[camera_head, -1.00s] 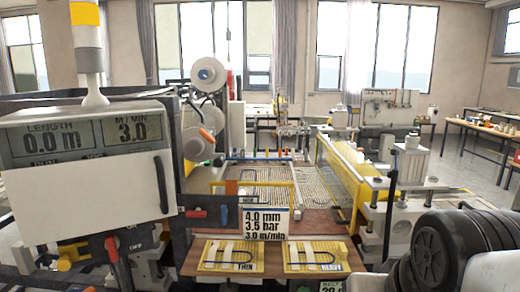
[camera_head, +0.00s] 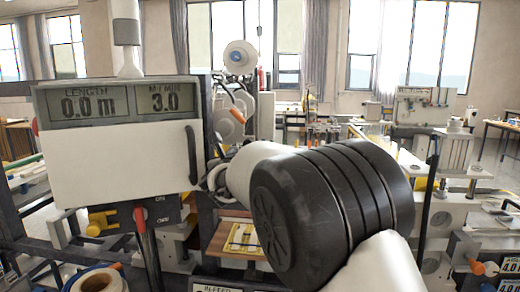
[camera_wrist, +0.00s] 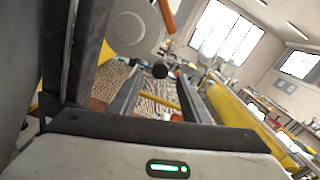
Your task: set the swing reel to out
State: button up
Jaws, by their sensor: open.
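The reel unit with white rolls, which I take to be the swing reel, stands behind the display panel in the head view; its upper roll (camera_head: 240,57) has a blue core. An orange handle (camera_head: 237,118) sticks out at a tilt below it. In the wrist view a white disc (camera_wrist: 130,25) and the orange handle (camera_wrist: 166,14) show at the top. My gripper (camera_wrist: 160,77) is open and appears empty. A dark round knob (camera_wrist: 160,70) shows between its fingertips; I cannot tell how far beyond them it is. My arm hides the gripper in the head view.
A yellow roller (camera_wrist: 240,115) lies to the right in the wrist view. A white roll (camera_head: 98,281) is at the lower left.

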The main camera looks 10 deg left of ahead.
jog(key=w+p, duration=0.1)
jog(key=w, duration=0.2)
jog(key=w+p, duration=0.1)
jog(key=w, duration=0.3)
jog(key=shift+w+a+p, duration=0.2)
jog(key=shift+w+p, duration=0.05)
jog(key=shift+p, duration=0.05)
grip_shut()
